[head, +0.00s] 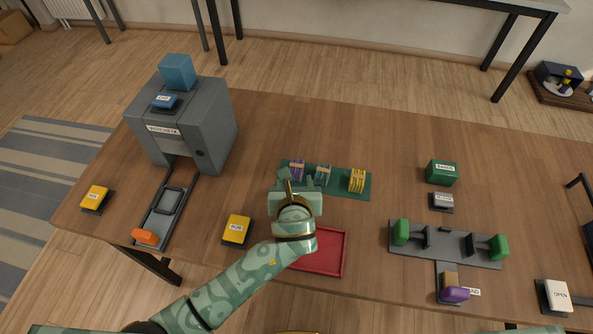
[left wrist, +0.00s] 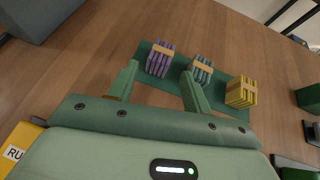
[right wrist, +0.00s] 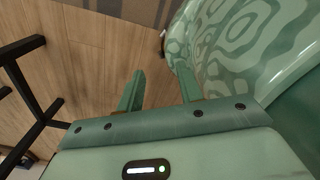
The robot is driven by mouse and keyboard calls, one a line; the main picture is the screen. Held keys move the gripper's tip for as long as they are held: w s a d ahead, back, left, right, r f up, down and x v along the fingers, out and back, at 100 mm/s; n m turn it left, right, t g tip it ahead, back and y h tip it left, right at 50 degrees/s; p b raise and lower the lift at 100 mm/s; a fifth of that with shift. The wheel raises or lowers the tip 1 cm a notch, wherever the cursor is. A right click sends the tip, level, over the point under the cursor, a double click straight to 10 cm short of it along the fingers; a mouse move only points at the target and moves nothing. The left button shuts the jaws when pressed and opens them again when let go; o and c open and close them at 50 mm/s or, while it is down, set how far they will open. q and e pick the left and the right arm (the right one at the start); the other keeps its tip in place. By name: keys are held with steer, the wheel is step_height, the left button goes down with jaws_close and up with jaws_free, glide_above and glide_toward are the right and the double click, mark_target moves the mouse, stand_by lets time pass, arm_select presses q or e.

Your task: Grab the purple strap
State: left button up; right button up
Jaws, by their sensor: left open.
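The purple strap (head: 297,167) is a folded bundle with a tan band, standing on a green mat (head: 345,189) near the middle of the table. A teal bundle (head: 323,172) and a yellow bundle (head: 357,180) stand to its right. In the left wrist view the purple strap (left wrist: 160,60) lies just beyond and between my left fingertips. My left gripper (left wrist: 159,80) is open and empty, and its right finger points close to the teal bundle (left wrist: 200,69). My right gripper (right wrist: 160,80) is open and empty, away from the mat, over the floor.
A red tray (head: 344,253) lies in front of the mat, partly hidden by my left arm. A grey machine (head: 212,130) stands at the left, with a yellow button (head: 237,229) nearer me. A grey fixture with green blocks (head: 445,248) and a purple handle (head: 455,294) is at the right.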

mark_target(297, 168)
arm_select(q)
steer(key=shift+x, duration=0.8)
steer(key=b+x, duration=0.3)
steer(key=x, duration=0.2)
steer(key=shift+w+d+r, duration=0.1)
steer(key=shift+w+d, duration=0.1)
steer(key=shift+s+r, duration=0.1)
steer(key=shift+r, duration=0.05)
steer(key=c, duration=0.9)
